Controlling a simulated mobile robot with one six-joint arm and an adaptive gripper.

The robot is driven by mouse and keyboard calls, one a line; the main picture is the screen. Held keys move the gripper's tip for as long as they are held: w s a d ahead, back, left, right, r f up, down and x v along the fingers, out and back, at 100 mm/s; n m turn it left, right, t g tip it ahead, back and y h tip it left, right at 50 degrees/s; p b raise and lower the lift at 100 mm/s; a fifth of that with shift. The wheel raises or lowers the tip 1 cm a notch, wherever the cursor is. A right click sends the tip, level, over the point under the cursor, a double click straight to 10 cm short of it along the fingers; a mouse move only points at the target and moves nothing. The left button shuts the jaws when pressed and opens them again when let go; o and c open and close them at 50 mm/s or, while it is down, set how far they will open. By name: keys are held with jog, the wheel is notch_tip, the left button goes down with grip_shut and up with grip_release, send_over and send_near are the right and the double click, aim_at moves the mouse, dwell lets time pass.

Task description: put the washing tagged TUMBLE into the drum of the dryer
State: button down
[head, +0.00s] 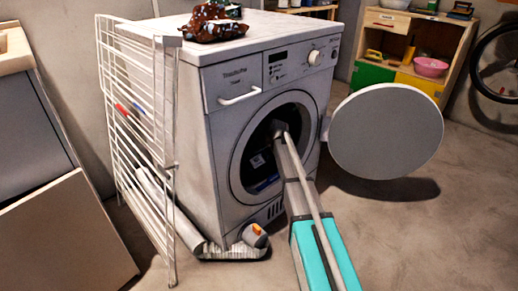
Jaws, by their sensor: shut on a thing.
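The dryer (208,130) is a white front-loader with its round door (386,131) swung wide open to the right. My arm reaches through the round opening, and my gripper (277,129) is at the drum mouth, shut, its fingers mostly hidden in shadow. A dark blue piece of washing (265,181) with a pale tag (257,161) shows inside the drum (249,145), just below and left of my gripper. The grip itself is hard to see, and the tag's writing is too small to read. A dark red-brown patterned cloth (213,24) lies on the dryer top.
A white wire drying rack (138,120) leans close on the dryer's left. A wooden shelf with a pink bowl (430,67) and a wheel (500,62) stand behind right. The right floor is clear.

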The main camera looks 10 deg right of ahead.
jog(key=shift+w+f, duration=0.1)
jog(key=shift+f, duration=0.1)
jog(key=shift+c, duration=2.2)
grip_release()
jog(key=s+d+r+m+g+h+p, duration=0.2)
jog(key=s+r+m+p, duration=0.5)
jog(key=s, duration=0.6)
jog(key=s+d+r+m+g+h+p, duration=0.1)
jog(key=s+d+r+m+g+p, duration=0.1)
jog(key=s+r+m+p, duration=0.55)
jog(key=s+d+r+m+g+h+p, duration=0.3)
jog(key=s+m+p, duration=0.65)
jog(key=s, duration=0.85)
notch_tip(320, 180, up, 38)
jog(key=m+y+p, duration=0.1)
jog(key=p, duration=3.4)
jog(key=shift+w+a+f+t, duration=0.15)
jog(key=shift+w+f+t, duration=0.1)
jog(key=shift+w+t, duration=0.05)
